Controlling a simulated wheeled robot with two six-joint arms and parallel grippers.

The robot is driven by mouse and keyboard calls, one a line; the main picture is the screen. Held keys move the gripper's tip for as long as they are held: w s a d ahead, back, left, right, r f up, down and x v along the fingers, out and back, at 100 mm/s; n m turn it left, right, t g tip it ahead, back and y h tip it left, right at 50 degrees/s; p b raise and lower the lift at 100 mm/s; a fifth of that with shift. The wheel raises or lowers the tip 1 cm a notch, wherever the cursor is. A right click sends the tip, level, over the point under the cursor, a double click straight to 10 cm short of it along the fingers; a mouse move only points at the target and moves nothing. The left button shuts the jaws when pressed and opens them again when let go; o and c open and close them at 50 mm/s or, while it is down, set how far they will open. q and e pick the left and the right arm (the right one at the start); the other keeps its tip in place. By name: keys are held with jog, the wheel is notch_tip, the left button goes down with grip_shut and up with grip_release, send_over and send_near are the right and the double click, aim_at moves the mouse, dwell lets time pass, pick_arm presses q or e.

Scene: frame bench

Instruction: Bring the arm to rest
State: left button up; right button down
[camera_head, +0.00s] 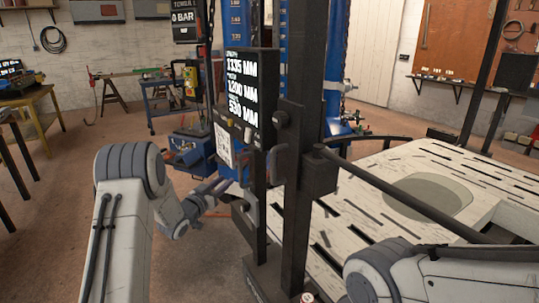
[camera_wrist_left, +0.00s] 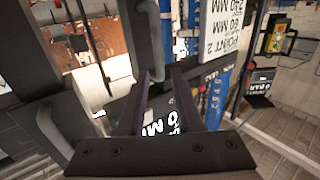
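My left arm comes in from the left in the head view, and its gripper (camera_head: 222,188) is beside the black upright and its display panel (camera_head: 250,95). In the left wrist view the two dark fingers of the left gripper (camera_wrist_left: 160,75) stand apart with a gap between them. I see nothing held in that gap. Grey bar handles (camera_wrist_left: 146,40) show close to the fingers in that view; whether they touch is unclear. My right arm (camera_head: 385,275) shows only in part at the lower right of the head view, and its gripper is out of view.
The black post (camera_head: 300,120) stands close to the right of my left gripper. A slotted pale bench (camera_head: 360,205) fills the right, with a dark rail (camera_head: 400,195) across it. A blue trolley (camera_head: 165,100) stands behind. Bare floor (camera_head: 75,190) lies at the left.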

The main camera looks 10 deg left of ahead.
pick_arm(q)
jog(key=s+d+f+n+g+y, duration=0.1)
jog(key=s+d+f+g+y, duration=0.3)
jog(key=s, duration=0.8)
jog(key=s+d+n+g+h, duration=0.1)
jog(key=s+d+g, duration=0.2)
jog(key=s+g, duration=0.55)
jog(key=s+d+f+n+g+y, duration=0.1)
jog(key=s+d+g+y, duration=0.15)
jog(key=s, duration=1.15)
jog(key=s+d+r+m+g+h+p, duration=0.2)
jog(key=s+d+r+m+p, duration=0.5)
jog(key=s+d+r+p, duration=0.3)
jog(key=s+d+r, duration=0.3)
jog(key=d+r, duration=0.1)
jog(key=r, duration=0.2)
jog(key=shift+s+d+p, duration=0.2)
jog(key=shift+s+p, duration=0.15)
jog(key=shift+p, duration=0.05)
jog(key=shift+r, duration=0.1)
